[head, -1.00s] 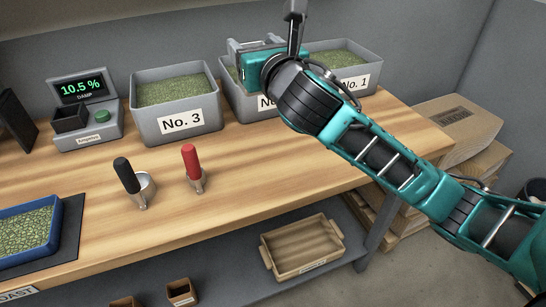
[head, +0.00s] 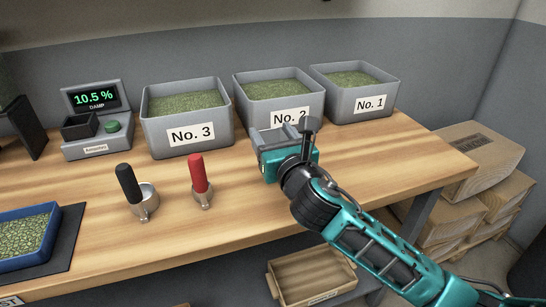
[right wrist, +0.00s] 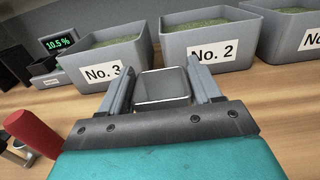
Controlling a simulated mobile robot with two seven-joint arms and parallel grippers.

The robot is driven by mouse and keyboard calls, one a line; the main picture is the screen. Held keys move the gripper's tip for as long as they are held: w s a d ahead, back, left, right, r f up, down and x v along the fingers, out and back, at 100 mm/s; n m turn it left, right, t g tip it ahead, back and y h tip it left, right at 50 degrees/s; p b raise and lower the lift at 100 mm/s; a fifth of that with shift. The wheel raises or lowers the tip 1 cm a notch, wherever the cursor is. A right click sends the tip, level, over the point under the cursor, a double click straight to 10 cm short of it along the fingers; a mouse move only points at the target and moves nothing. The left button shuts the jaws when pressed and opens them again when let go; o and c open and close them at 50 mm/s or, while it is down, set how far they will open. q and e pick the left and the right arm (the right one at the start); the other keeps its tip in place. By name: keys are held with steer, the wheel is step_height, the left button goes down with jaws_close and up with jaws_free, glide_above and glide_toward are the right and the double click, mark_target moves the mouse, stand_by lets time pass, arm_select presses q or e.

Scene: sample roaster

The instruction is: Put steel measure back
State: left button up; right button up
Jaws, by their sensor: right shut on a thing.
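My right gripper (head: 276,138) is over the table in front of the bin No. 2, pointing toward the back. It is shut on a small grey, square metal thing, which looks like the steel measure (right wrist: 163,86); it shows between the two fingers in the right wrist view. In the head view the gripper mostly hides it. Its contents, if any, cannot be made out. My left gripper is not in view.
Grey bins No. 3 (head: 190,135), No. 2 (head: 290,114) and No. 1 (head: 370,104) line the back. A black-handled steel cup (head: 130,185) and a red-handled tool (head: 199,177) stand left of my gripper. The moisture meter (head: 95,148) and blue tray (head: 28,250) are further left.

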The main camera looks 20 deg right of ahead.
step_height(320, 180, down, 4)
steer(key=shift+b, duration=0.8)
steer(key=shift+f, duration=0.2)
steer(key=o, duration=1.3)
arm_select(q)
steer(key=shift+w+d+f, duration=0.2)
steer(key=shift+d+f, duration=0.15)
